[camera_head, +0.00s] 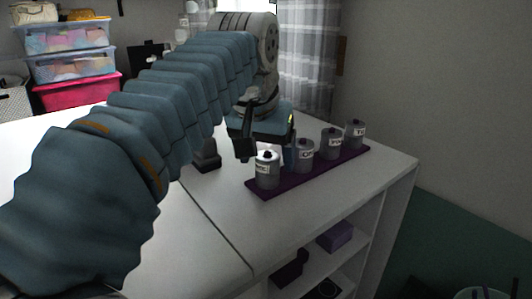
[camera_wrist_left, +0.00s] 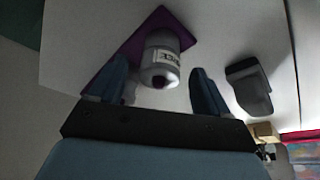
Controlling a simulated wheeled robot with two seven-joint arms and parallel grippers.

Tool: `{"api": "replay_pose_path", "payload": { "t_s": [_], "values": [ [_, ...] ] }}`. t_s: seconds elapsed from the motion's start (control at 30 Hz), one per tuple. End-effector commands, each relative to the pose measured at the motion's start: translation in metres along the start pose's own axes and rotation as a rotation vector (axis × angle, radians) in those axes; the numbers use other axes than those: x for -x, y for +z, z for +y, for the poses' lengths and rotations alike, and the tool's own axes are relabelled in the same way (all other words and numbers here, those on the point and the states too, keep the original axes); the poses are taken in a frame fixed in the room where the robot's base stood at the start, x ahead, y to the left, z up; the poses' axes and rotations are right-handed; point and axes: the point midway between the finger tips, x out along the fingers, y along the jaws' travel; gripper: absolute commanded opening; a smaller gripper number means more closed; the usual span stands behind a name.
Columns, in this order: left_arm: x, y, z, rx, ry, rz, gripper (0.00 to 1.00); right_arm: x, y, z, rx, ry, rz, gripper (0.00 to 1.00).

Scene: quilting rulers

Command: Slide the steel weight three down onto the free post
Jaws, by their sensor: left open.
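My left gripper (camera_head: 265,150) is open above the near end of a long purple board (camera_head: 315,174). The nearest grey weight (camera_head: 267,176), a steel-looking cylinder with a white label and a knob on top, stands at that end of the board, just below the fingers. In the left wrist view a labelled weight (camera_wrist_left: 160,62) shows between the spread fingers, with a gap on each side. Its label is only partly readable. Other labelled grey weights (camera_head: 304,158) stand in a row along the board. I cannot make out the free post. My right gripper is not in view.
A dark grey block-like object (camera_head: 207,158) stands on the white table (camera_head: 225,200) left of the board; it also shows in the left wrist view (camera_wrist_left: 250,88). Open shelves with dark boxes lie below the table's right edge. Storage boxes (camera_head: 70,62) are stacked at the back left.

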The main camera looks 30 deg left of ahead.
Motion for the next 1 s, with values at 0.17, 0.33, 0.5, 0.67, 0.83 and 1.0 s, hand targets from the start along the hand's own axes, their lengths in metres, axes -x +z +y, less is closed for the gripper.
{"api": "replay_pose_path", "payload": {
  "t_s": [0.17,0.33,0.5,0.67,0.83,1.0],
  "values": [
    [0.028,-0.002,0.001,-0.003,0.002,0.005,0.78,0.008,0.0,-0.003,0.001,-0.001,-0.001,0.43],
    [0.072,-0.003,0.001,-0.002,0.002,0.006,0.78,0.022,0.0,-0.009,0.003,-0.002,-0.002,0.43],
    [0.11,-0.002,0.0,-0.001,0.002,0.004,0.78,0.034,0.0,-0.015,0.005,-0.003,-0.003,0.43],
    [0.13,-0.001,0.0,-0.001,0.001,0.003,0.78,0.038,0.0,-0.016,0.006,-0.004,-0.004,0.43],
    [0.137,0.0,0.0,0.0,0.0,0.001,0.78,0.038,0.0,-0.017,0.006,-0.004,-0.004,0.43],
    [0.137,0.0,0.0,0.0,0.0,0.001,0.78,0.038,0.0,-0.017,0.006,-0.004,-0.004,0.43]
  ]
}}
